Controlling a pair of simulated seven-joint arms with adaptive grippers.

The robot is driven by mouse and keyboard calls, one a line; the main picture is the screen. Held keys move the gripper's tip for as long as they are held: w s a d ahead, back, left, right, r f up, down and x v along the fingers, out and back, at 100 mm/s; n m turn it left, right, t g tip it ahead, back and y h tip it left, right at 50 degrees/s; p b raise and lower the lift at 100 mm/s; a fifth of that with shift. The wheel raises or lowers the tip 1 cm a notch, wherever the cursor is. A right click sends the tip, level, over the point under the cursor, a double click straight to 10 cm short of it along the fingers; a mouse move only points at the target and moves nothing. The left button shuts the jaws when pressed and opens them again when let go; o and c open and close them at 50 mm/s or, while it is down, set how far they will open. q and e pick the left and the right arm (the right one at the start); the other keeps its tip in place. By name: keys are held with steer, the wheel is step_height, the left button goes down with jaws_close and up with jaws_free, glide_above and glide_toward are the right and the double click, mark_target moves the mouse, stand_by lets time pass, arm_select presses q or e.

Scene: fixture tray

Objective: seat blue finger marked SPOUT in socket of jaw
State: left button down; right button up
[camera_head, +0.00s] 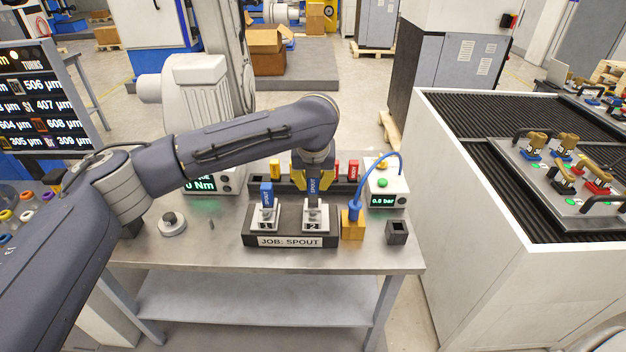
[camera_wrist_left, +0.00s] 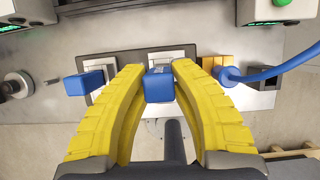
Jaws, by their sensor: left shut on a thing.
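My left gripper (camera_head: 315,178) has yellow fingers and is shut on a blue finger (camera_head: 314,189) with white lettering that looks like SPOUT. The finger is upright, over the light grey jaw marked 2 (camera_head: 314,218), with its lower end at the jaw's top. I cannot tell how deep it sits in the socket. In the left wrist view the held blue finger (camera_wrist_left: 159,84) is between the yellow fingertips. A second blue finger (camera_head: 266,193) stands in the jaw marked 1 (camera_head: 264,219). Both jaws are on a dark block (camera_head: 290,240) labelled JOB: SPOUT. My right gripper is out of view.
Behind stands a dark rack (camera_head: 257,184) with yellow and red fingers. To the right are a yellow block (camera_head: 352,230) with a blue hose, a pressure box (camera_head: 388,187) and a small dark square holder (camera_head: 396,233). The front left of the bench is mostly clear.

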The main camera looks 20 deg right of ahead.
mark_target(313, 192)
arm_select(q)
steer(key=shift+f, duration=2.05)
steer(key=c, duration=1.1)
jaws_free()
steer(key=v, duration=1.2)
steer(key=shift+w, duration=0.1)
